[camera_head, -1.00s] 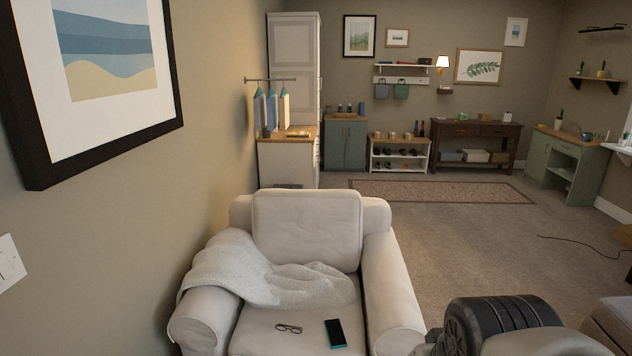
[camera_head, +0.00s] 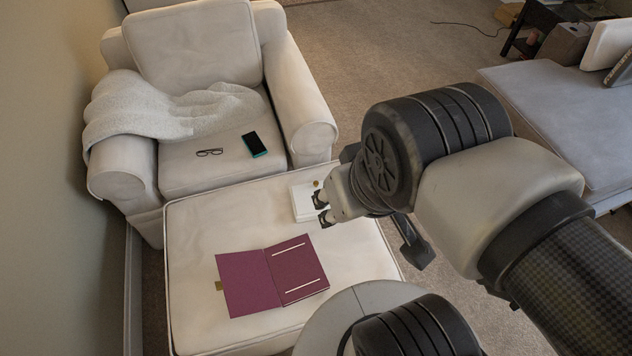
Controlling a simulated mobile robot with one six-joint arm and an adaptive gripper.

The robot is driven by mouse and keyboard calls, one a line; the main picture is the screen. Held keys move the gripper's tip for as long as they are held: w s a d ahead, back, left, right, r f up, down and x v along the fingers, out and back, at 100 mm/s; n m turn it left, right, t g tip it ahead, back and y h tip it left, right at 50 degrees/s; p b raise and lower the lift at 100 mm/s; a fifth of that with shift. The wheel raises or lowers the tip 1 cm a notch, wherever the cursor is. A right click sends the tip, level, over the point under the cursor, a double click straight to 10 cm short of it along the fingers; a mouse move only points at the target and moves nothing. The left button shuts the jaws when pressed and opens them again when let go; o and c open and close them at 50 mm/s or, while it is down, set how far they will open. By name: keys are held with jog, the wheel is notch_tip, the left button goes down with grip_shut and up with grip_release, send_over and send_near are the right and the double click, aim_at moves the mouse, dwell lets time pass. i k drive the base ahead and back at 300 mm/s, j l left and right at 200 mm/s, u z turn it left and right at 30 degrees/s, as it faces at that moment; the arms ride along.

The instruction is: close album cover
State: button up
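A purple album (camera_head: 295,262) lies open on the cream ottoman (camera_head: 205,220). Its cover (camera_head: 245,283) is spread flat to the left, with a small gold tab at its left edge. The right half is darker and bears two pale strips. My gripper (camera_head: 322,209) is above the ottoman, up and to the right of the album and apart from it. Its two dark fingertips are apart, with nothing seen between them.
A white box (camera_head: 301,205) with a gold spot lies beside my gripper, partly hidden by it. Behind the ottoman stands an armchair (camera_head: 305,100) with a throw (camera_head: 150,110), glasses (camera_head: 209,152) and a phone (camera_head: 254,144). A grey couch (camera_head: 550,105) is at the right.

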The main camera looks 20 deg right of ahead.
aim_at(247, 283)
jog(key=k+j+u, duration=0.1)
jog(key=u, duration=0.35)
jog(key=j+u, duration=0.3)
jog(key=u, duration=0.15)
jog(key=i+j, duration=0.15)
jog(key=j, duration=0.15)
jog(key=i+j+u, duration=0.1)
jog(key=i+j, duration=0.1)
jog(key=j, duration=0.05)
